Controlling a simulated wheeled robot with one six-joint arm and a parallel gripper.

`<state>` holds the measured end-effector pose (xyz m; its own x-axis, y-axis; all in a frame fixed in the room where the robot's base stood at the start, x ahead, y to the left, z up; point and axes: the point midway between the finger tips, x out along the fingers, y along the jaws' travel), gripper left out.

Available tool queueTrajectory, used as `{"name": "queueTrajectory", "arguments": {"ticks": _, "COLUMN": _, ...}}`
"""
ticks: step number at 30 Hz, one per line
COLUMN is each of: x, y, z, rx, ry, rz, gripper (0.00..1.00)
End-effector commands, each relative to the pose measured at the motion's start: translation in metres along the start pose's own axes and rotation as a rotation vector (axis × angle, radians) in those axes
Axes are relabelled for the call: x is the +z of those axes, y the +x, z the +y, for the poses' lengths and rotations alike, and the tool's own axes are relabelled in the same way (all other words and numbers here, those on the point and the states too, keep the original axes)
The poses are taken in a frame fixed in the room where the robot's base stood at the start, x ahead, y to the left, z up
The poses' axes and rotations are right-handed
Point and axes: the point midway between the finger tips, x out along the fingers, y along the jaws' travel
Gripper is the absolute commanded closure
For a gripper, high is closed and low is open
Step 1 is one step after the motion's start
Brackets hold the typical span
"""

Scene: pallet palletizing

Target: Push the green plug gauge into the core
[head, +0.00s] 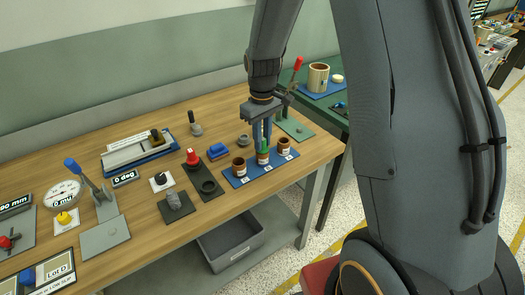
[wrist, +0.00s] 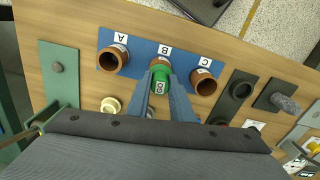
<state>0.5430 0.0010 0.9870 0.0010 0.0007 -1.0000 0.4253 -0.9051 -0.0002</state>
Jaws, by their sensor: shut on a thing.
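My gripper (head: 265,134) points down over the blue mat (head: 233,181) and is shut on the green plug gauge (head: 264,145). Core A (wrist: 112,58) and core C (wrist: 204,83) stand open on either side.
A green plate (head: 295,129) lies to the right. The table's front edge is close to the mat.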

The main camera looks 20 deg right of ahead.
Motion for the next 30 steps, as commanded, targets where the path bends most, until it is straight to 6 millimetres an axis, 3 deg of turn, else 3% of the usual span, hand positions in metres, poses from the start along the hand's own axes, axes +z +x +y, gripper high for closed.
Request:
{"name": "queueTrajectory", "arguments": {"ticks": 23, "x": 0.0001, "y": 0.0045, "z": 0.0000, "rx": 0.000, "ry": 0.000, "rz": 0.000, "gripper": 1.00}}
{"name": "queueTrajectory", "arguments": {"ticks": 24, "x": 0.0000, "y": 0.0046, "z": 0.0000, "rx": 0.000, "ry": 0.000, "rz": 0.000, "gripper": 0.78}}
{"name": "queueTrajectory", "arguments": {"ticks": 27, "x": 0.0000, "y": 0.0045, "z": 0.0000, "rx": 0.000, "ry": 0.000, "rz": 0.000, "gripper": 0.61}}
{"name": "queueTrajectory", "arguments": {"ticks": 30, "x": 0.0000, "y": 0.0044, "z": 0.0000, "rx": 0.000, "ry": 0.000, "rz": 0.000, "gripper": 0.58}}
